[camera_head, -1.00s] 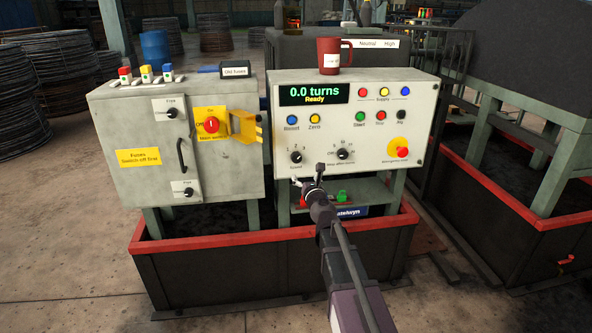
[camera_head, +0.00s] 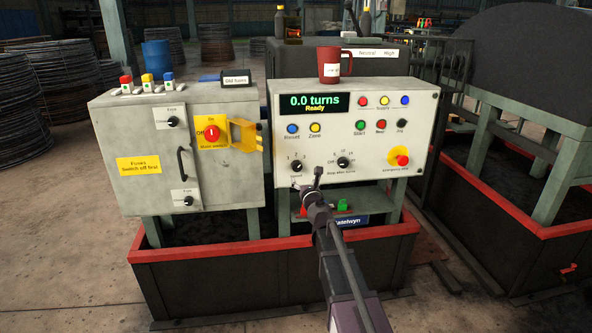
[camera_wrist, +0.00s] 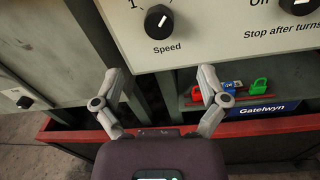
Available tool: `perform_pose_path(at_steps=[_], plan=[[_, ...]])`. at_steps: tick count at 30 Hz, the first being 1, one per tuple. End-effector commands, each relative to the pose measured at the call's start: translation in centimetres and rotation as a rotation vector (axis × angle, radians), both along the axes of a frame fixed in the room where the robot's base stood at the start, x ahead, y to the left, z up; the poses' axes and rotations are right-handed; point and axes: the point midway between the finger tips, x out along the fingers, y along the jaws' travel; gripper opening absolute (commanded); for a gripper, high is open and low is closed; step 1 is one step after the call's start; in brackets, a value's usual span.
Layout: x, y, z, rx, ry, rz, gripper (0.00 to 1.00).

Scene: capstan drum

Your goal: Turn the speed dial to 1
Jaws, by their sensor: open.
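The speed dial (camera_head: 297,166) is a round black knob at the lower left of the white control panel (camera_head: 375,150). In the wrist view the speed dial (camera_wrist: 158,22) shows above "Speed", its white mark slanting to the upper right. The numeral 1 is at its upper left; the other numerals are cut off there. My gripper (camera_wrist: 160,73) is open and empty, its two fingers spread below the dial and apart from it. In the head view my gripper (camera_head: 309,180) is just below and right of the dial; its left finger is hard to make out.
The stop-after-turns dial (camera_head: 343,163) is right of the speed dial. Below the panel is a shelf with red, blue and green padlocks (camera_wrist: 258,85). A grey cabinet (camera_head: 150,150) stands left. A red mug (camera_head: 329,66) sits on top. A red-rimmed tray (camera_head: 200,252) is below.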

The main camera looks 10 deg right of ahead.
Motion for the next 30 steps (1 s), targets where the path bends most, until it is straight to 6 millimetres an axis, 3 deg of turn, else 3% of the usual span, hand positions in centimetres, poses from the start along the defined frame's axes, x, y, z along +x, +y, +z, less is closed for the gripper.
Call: perform_pose_path(at_steps=[3,15,21,30], plan=[[2.3,0.1,0.0,0.000,0.000,0.000,0.93],[8.0,0.5,0.0,0.000,0.000,0.000,0.93],[9.6,0.5,0.0,0.000,0.000,0.000,0.93],[10.0,0.6,0.0,0.000,0.000,0.000,0.93]])
